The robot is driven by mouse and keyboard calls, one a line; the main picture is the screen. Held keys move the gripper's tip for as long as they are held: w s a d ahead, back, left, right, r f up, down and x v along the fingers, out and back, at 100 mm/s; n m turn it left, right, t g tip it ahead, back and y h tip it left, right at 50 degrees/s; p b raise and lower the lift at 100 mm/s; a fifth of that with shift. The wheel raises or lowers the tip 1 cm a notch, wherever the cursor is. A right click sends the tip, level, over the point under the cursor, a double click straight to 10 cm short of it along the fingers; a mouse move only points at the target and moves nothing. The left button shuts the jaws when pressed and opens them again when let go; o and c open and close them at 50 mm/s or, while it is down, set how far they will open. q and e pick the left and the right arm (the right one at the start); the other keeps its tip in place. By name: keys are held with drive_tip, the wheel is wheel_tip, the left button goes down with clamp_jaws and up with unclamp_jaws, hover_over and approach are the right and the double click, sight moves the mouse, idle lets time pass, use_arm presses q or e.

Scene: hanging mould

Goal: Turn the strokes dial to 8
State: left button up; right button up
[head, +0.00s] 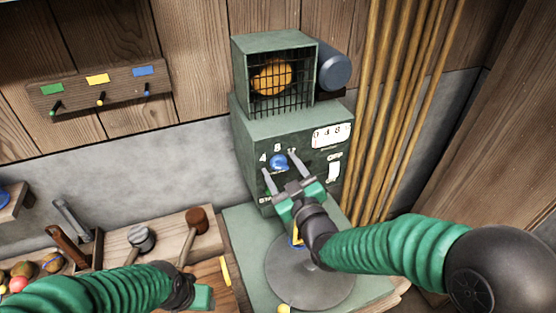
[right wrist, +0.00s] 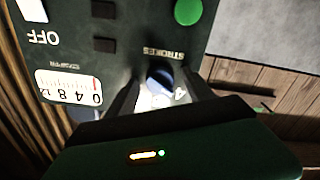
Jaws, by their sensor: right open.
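The blue strokes dial (head: 279,162) is on the front of the green machine (head: 245,135), with the marks 4, 8 and 12 around its top in the head view. My right gripper (head: 279,167) is open, one finger on each side of the dial. The right wrist view shows the dial (right wrist: 160,78) upside down between the dark fingers, by the STROKES label and the 4. I cannot tell whether the fingers touch it or which mark it points at. My left gripper (head: 200,296) is low above the bench; its jaws are unclear.
A gauge (head: 332,135) marked 0, 4, 8, 12 and an OFF-labelled switch (head: 333,172) are right of the dial. A grey disc (head: 310,278) lies below. Wooden poles (head: 400,100) stand at right. Mallets (head: 196,222) and a peg rack (head: 98,86) are at left.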

drive_tip(key=shift+s+r, duration=0.3)
drive_tip(key=shift+s, duration=0.2)
drive_tip(key=shift+c, duration=0.3)
drive_tip(key=shift+d, duration=0.1)
drive_tip(key=shift+c, duration=1.2)
drive_tip(key=shift+w+d+f, duration=0.1)
drive_tip(key=shift+w+f, duration=0.05)
drive_tip(key=shift+w, duration=0.05)
drive_tip(key=c, duration=0.5)
clamp_jaws()
use_arm(q)
drive_tip(key=shift+s+d+r, duration=0.1)
drive_tip(key=shift+s, duration=0.3)
